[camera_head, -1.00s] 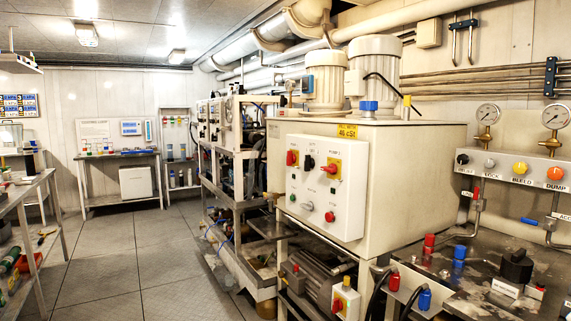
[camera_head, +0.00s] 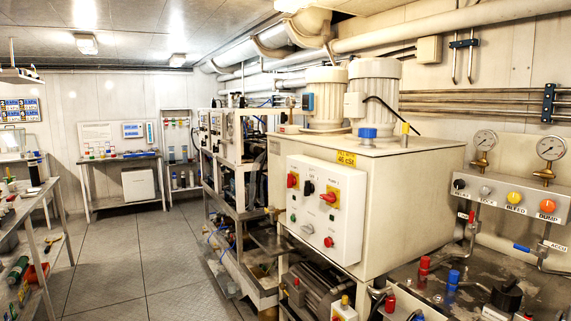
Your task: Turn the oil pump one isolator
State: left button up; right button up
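A white control panel (camera_head: 326,210) is fixed to the front of a cream hydraulic power unit (camera_head: 400,190). The printed labels are too small to read, so I cannot tell which isolator is pump one. A green button (camera_head: 293,217) and red buttons sit lower on the panel. Neither gripper is in view.
The grey tiled floor (camera_head: 110,265) is open left of the power unit. A metal workbench (camera_head: 30,225) runs along the left edge. Piping and a metal frame (camera_head: 235,210) stand behind the unit. A valve bench with gauges (camera_head: 550,148) is at the right.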

aim_at(291, 180)
jog(key=i+j, duration=0.25)
jog(key=j, duration=0.15)
jog(key=i+j+z, duration=0.1)
jog(key=i+j, duration=0.35)
jog(key=j, duration=0.3)
jog(key=i+j, duration=0.25)
jog(key=j, duration=0.15)
jog(key=i+j+z, duration=0.1)
jog(key=j, duration=0.3)
jog(key=i, duration=0.1)
